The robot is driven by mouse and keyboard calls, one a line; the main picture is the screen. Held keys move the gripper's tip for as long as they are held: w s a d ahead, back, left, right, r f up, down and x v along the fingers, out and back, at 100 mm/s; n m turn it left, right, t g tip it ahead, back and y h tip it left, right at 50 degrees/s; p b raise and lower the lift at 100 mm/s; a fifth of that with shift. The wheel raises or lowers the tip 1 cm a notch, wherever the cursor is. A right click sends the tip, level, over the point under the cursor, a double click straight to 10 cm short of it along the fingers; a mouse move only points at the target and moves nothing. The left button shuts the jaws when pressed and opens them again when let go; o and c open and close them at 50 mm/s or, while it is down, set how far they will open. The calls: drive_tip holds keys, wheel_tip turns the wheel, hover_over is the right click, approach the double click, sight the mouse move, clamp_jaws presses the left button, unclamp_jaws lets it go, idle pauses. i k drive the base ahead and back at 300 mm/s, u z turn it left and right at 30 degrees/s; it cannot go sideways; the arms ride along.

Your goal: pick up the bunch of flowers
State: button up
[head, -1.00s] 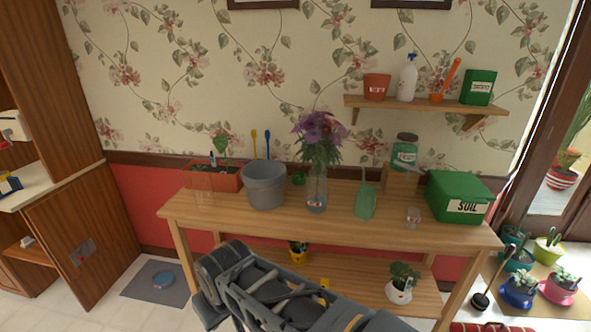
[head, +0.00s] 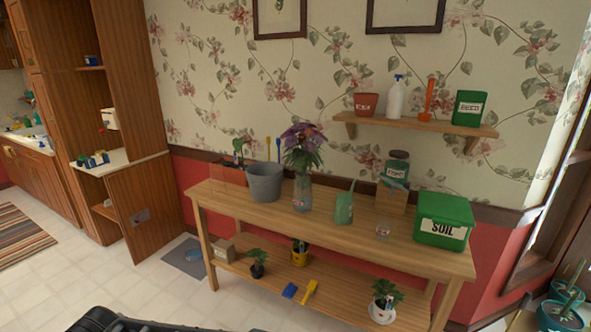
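The bunch of purple flowers (head: 303,146) with green leaves stands upright in a clear glass vase (head: 302,193) on the wooden table (head: 345,225). The vase is near the middle of the table, just right of a grey bucket (head: 264,183). Part of my own dark body shows at the bottom left edge of the head view. My gripper's fingers are not visible, and nothing touches the flowers.
A green watering can (head: 344,208), a small glass (head: 383,231) and a green soil box (head: 444,220) stand right of the vase. A wall shelf (head: 415,124) hangs above. Floor before the table is clear at left. Potted plants (head: 384,301) stand on the lower shelf.

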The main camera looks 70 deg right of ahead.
sight(308, 153)
drive_tip(key=z, duration=0.4)
drive_tip(key=i, duration=1.45)
drive_tip(key=z, duration=1)
drive_tip(key=i, duration=1.2)
drive_tip(key=z, duration=1.7)
drive_tip(key=i, duration=0.6)
drive_tip(key=z, duration=0.55)
